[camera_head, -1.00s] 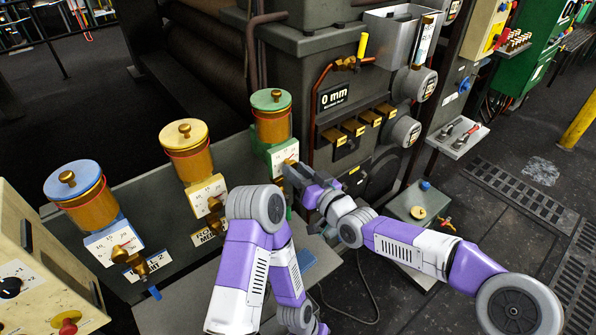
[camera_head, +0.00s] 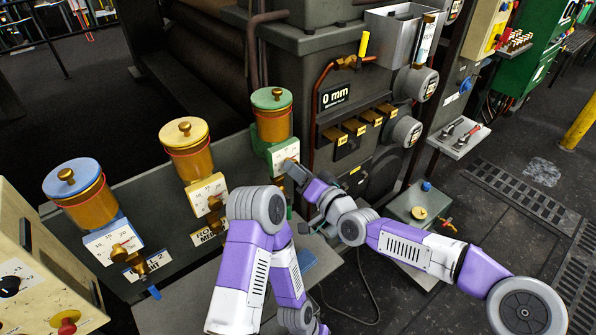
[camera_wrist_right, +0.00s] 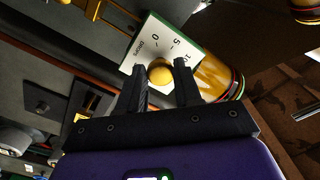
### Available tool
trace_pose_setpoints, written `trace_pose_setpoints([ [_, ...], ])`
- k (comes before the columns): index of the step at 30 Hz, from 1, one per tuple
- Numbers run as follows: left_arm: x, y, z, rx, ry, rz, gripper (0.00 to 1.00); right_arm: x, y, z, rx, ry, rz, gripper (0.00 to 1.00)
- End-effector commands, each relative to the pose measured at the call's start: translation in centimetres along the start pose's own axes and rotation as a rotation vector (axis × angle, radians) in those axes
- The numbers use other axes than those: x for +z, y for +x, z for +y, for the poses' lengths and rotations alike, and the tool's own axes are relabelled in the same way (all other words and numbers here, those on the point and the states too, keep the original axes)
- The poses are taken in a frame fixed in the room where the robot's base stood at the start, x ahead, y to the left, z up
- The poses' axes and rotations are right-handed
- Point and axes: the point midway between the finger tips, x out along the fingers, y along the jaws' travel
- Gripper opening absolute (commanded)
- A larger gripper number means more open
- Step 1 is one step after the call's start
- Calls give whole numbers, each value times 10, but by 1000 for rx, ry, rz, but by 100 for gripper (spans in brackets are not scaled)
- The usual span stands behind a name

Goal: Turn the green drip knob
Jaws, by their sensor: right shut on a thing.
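The green-lidded amber oiler (camera_head: 272,118) stands at the right end of the row, with a green body and a white dial plate (camera_head: 284,152) below its jar. In the right wrist view the dial plate (camera_wrist_right: 156,43) shows numbers and a round brass drip knob (camera_wrist_right: 159,71). My right gripper (camera_head: 290,168) is at this dial in the head view, covering the knob. In the right wrist view its fingers (camera_wrist_right: 158,72) stand on either side of the knob and are shut on it. My left arm shows at bottom centre; its gripper is not visible.
A yellow-lidded oiler (camera_head: 188,152) and a blue-lidded oiler (camera_head: 86,195) stand to the left. A grey box (camera_head: 420,207) with a brass knob stands to the right.

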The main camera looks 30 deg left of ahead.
Motion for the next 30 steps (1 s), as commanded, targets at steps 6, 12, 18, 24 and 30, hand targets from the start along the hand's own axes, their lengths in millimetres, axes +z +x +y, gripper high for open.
trace_pose_setpoints([
  [6, 0, 0, 0, 0, 0, 0, 43, -2, 0, -1, -2, -1, 4, 3],
  [12, 0, 0, 0, 0, 0, 0, 43, -1, 0, -1, -1, -2, 3, 55],
  [18, 0, 0, 0, 0, 0, 0, 43, -1, 0, 0, 0, -2, 1, 57],
  [24, 0, -1, 0, 0, 0, 0, 43, -1, -7, 0, 0, -2, 1, 57],
  [30, 0, -4, 2, 0, 0, 0, 43, -2, -36, 1, 3, -2, 2, 57],
])
